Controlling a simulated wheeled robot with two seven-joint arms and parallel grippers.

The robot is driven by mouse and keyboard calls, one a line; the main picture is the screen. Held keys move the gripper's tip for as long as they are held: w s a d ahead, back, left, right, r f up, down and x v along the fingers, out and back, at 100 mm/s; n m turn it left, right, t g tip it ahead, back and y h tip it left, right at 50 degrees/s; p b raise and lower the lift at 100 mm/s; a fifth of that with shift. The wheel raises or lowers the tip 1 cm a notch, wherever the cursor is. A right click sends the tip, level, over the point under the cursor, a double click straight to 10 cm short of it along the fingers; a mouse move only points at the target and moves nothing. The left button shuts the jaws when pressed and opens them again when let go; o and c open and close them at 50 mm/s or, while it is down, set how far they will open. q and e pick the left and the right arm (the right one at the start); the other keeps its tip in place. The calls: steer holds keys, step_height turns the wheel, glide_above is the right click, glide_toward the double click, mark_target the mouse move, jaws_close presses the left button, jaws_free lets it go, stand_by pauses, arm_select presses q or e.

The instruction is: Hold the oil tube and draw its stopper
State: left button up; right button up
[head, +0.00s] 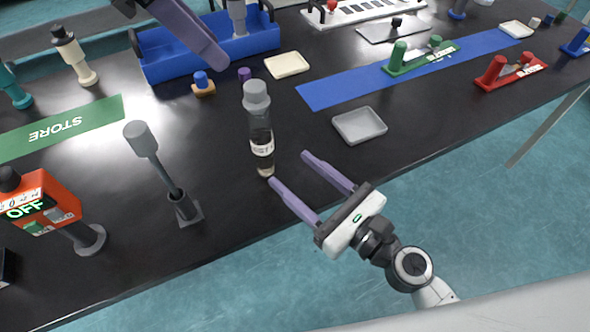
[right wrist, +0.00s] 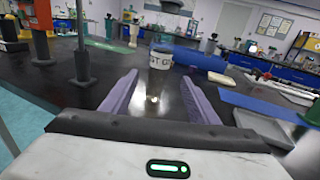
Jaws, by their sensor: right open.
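The oil tube (head: 261,135) is a clear, slim tube with a white label and dark contents, standing on the black bench near its front edge. Its grey stopper (head: 256,96) is seated in the top. My right gripper (head: 288,170) is open and empty, its two purple fingers pointing at the tube's lower part from the front edge. In the right wrist view the tube (right wrist: 160,73) shows between and beyond the fingertips (right wrist: 160,82). My left gripper (head: 222,62) is at the upper left, above the blue tray; only one purple finger shows clearly.
A grey post on a foot (head: 172,180) stands left of the tube, and an orange box marked OFF (head: 45,205) further left. A shallow grey tray (head: 359,125) lies to the right. A blue tray (head: 160,60) is behind. The bench between tube and post is clear.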

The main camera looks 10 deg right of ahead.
mark_target(270, 153)
steer(key=shift+w+a+r, duration=0.1)
steer(key=shift+w+a, duration=0.2)
steer(key=shift+a, duration=0.05)
steer(key=x, duration=0.9)
steer(key=shift+w+a, duration=0.15)
steer(key=shift+w, duration=0.05)
steer(key=shift+c, duration=0.2)
